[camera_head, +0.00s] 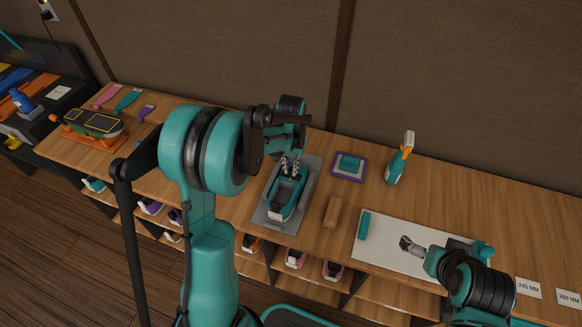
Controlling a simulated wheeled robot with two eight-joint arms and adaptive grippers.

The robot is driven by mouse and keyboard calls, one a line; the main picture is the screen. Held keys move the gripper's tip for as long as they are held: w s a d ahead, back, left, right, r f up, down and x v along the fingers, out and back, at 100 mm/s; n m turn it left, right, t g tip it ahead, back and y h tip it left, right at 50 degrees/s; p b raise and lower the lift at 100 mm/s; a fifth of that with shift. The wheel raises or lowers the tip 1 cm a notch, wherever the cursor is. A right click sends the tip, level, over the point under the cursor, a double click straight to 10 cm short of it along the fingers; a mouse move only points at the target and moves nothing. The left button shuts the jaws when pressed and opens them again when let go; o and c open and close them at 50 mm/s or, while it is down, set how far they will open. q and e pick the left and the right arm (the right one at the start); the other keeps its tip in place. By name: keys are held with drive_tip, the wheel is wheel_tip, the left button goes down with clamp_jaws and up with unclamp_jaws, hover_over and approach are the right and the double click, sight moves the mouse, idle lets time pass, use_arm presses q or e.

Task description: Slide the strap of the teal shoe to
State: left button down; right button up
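The teal shoe (284,206) sits on a grey mat (262,215) near the middle of the workbench, its light sole edge toward the front. My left gripper (290,172) reaches down over the shoe's far end. Its two fingertips are close together at the shoe opening. I cannot tell whether they touch or hold the strap, which I cannot make out at this size. My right gripper (405,243) is low over a white mat (385,255) at the right, apart from the shoe; its finger gap is too small to judge.
A brown block (333,211) lies just right of the grey mat. A purple-edged tray (348,167) with a teal item and a spray bottle (398,162) stand behind. A teal bar (364,226) lies on the white mat. Several shoes sit on shelves below.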

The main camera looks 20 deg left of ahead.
use_arm(q)
drive_tip(key=shift+d, duration=0.15)
drive_tip(key=c, duration=1.6)
unclamp_jaws()
drive_tip(key=shift+o, duration=0.2)
wheel_tip(320, 180, up, 12)
drive_tip(key=s+d+t, duration=0.2)
drive_tip(key=s+t, duration=0.1)
drive_tip(key=s, duration=0.6)
drive_tip(key=s+d+t, duration=0.3)
drive_tip(key=s+t, duration=0.1)
drive_tip(key=s, duration=0.5)
drive_tip(key=shift+s+d+r+b, duration=0.25)
drive_tip(key=shift+s+d+b, duration=0.1)
drive_tip(key=shift+s+b, duration=0.1)
